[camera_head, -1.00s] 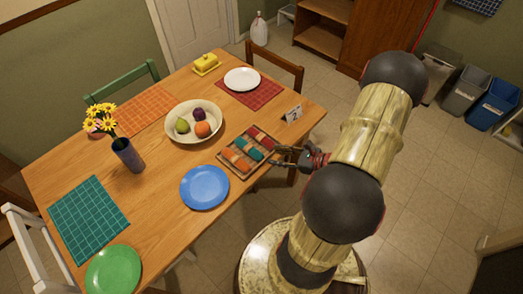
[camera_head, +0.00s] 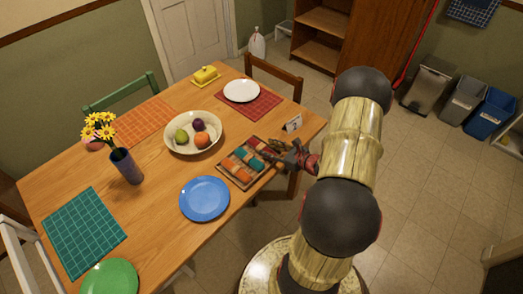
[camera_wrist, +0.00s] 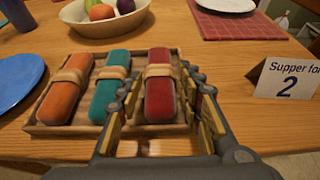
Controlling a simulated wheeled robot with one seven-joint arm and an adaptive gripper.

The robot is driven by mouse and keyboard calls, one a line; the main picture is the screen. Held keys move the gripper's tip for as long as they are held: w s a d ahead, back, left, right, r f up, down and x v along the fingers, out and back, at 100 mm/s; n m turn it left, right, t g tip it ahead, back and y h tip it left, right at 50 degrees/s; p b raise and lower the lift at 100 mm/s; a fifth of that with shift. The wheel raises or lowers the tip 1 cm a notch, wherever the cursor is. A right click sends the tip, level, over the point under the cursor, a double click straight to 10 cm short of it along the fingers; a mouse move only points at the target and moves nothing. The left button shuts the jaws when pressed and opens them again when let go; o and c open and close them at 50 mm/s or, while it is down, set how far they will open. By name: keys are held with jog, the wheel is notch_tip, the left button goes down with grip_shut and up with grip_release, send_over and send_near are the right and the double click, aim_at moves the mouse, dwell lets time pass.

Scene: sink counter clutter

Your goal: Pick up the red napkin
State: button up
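The red napkin (camera_wrist: 160,98) is rolled, with a tan ring around it. It lies at the right end of a shallow wooden tray (camera_wrist: 100,130) on the table, beside a teal napkin (camera_wrist: 108,88) and an orange napkin (camera_wrist: 64,96). My gripper (camera_wrist: 163,82) is open, with one finger on each side of the red napkin in the wrist view. I cannot tell whether the fingers touch it. In the head view my gripper (camera_head: 276,153) is over the tray's right side and hides much of the red napkin.
A "Supper for 2" card (camera_wrist: 287,80) stands right of the tray. A blue plate (camera_head: 204,198) and a fruit bowl (camera_head: 194,149) are nearby. A white plate (camera_head: 241,91) rests on a red placemat (camera_head: 262,108). Bare wood lies between these things.

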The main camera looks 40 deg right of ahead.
aim_at(263, 147)
jog(key=b+x, duration=0.1)
jog(key=x, duration=0.2)
jog(key=shift+w+f, duration=0.1)
jog(key=shift+f, duration=0.15)
jog(key=shift+c, duration=1.2)
jog(key=c, duration=0.6)
jog(key=shift+o, duration=0.2)
jog(key=shift+r, duration=0.15)
